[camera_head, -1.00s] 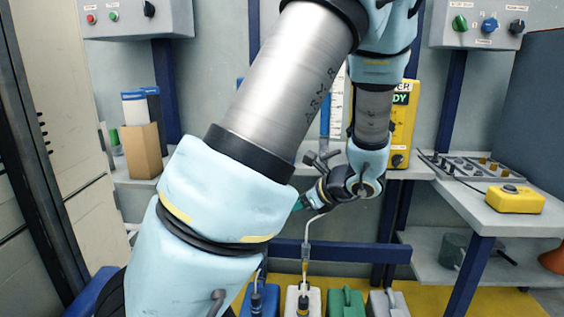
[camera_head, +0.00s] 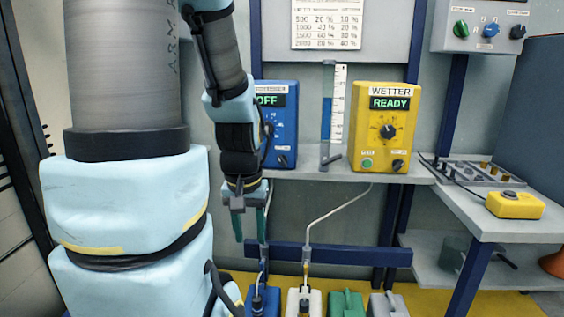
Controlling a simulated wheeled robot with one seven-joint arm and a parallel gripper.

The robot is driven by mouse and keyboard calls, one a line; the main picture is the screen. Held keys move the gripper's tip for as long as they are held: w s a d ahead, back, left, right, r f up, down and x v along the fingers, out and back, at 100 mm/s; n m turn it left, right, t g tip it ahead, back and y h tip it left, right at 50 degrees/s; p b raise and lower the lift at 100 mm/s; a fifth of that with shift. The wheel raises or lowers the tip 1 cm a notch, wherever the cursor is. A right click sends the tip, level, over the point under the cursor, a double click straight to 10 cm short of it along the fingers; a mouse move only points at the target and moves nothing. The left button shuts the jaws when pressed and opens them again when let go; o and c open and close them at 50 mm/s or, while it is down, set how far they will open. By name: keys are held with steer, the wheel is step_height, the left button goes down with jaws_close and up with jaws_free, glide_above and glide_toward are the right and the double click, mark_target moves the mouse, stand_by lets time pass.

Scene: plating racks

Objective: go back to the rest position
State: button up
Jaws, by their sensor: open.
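My gripper (camera_head: 250,224) hangs pointing down at the end of my arm, left of the picture's middle. Its two greenish fingers are apart with nothing between them. It is in front of the shelf, below the blue box with the "OFF" display (camera_head: 284,128). My arm covers the left part of that box and much of the left side of the view.
A yellow box labelled "WETTER" (camera_head: 384,125) reads "READY" on the shelf (camera_head: 330,174). A graduated tube (camera_head: 328,112) stands left of it. Several jugs (camera_head: 300,304) stand on the floor below. A side bench at right holds a small yellow button box (camera_head: 515,207).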

step_height(320, 180, up, 16)
steer(key=p, duration=1.4)
steer(key=shift+f, duration=0.2)
steer(key=shift+o, duration=0.2)
